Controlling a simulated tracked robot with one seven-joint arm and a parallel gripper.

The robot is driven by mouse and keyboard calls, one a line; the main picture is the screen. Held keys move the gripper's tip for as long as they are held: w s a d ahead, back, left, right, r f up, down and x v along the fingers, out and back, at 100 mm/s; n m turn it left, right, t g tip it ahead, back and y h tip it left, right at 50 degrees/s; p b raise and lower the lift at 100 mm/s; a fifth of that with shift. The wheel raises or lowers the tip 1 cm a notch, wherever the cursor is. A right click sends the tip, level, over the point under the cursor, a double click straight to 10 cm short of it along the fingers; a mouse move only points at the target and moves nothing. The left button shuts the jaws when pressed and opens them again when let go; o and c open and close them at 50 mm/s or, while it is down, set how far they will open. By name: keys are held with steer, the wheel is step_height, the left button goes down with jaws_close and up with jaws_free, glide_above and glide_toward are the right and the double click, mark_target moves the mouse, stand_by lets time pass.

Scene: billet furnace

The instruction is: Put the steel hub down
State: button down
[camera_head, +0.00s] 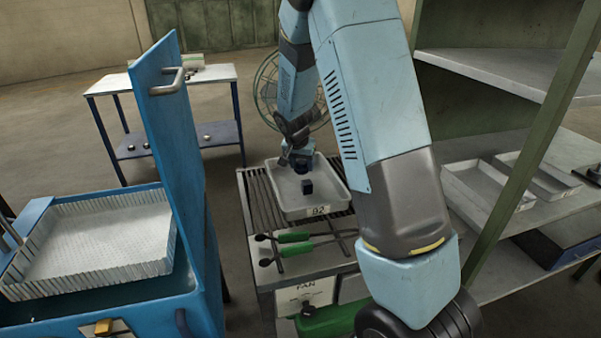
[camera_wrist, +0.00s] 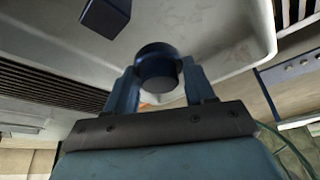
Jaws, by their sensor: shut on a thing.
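The steel hub (camera_wrist: 158,66) is a dark, round, stepped piece. My gripper (camera_wrist: 165,85) is shut on it, with one finger on each side, in the wrist view. In the head view my gripper (camera_head: 299,164) hangs over the grey tray (camera_head: 286,193) with the number label, and the hub is too small and dark there to make out clearly. A dark block (camera_head: 307,187) lies in this tray. The block also shows near the top of the wrist view (camera_wrist: 105,14). I cannot tell whether the hub touches the tray floor.
The tray stands on a slatted bench (camera_head: 256,205). Green-handled tools (camera_head: 294,237) lie in front of it. A blue furnace with its lid raised (camera_head: 172,140) stands at left. A shelf (camera_head: 500,68) with several trays (camera_head: 478,187) stands at right. A table (camera_head: 165,80) is behind.

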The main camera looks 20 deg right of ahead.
mark_target(301, 171)
steer(key=shift+w+a+f, duration=0.1)
steer(key=shift+w+f, duration=0.2)
steer(key=shift+f, duration=1.55)
steer(key=shift+f, duration=0.1)
steer(key=shift+c, duration=2)
jaws_free()
